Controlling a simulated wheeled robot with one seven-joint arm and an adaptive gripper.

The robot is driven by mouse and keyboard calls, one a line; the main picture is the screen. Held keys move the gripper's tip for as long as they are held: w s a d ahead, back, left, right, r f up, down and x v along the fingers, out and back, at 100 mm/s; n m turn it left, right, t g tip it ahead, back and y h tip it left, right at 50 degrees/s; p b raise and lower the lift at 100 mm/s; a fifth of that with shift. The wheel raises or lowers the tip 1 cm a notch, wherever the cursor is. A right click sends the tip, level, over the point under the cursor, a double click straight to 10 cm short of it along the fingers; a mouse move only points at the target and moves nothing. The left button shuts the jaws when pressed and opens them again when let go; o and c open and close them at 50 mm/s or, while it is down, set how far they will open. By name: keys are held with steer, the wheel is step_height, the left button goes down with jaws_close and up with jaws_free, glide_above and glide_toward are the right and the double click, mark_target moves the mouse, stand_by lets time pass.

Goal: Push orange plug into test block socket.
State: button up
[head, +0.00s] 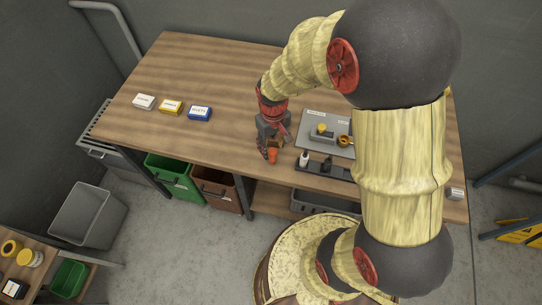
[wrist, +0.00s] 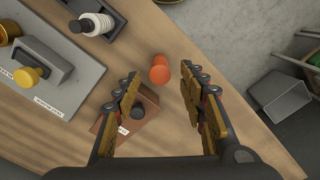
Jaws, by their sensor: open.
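The orange plug (head: 272,156) is near the front edge of the wooden table, just below my gripper (head: 268,146). In the wrist view the orange plug (wrist: 160,69) lies between the lines of the two fingers, around their tips, with visible gaps on both sides. My gripper (wrist: 161,80) is open and empty. A brown box (wrist: 108,126) with a dark round part and a white label sits partly behind the left finger. A grey block (wrist: 40,62) with a yellow knob is on a grey plate. I cannot tell for sure which is the test block; no socket opening is clear.
Three small labelled boxes, white (head: 144,101), yellow (head: 171,107) and blue (head: 200,113), lie at left. The table between them and my gripper is clear.

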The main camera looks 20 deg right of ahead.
mark_target(272, 152)
step_height(272, 152, down, 4)
steer(key=shift+f+b, duration=0.25)
steer(key=shift+b, duration=0.15)
steer(key=shift+c, duration=0.9)
jaws_close()
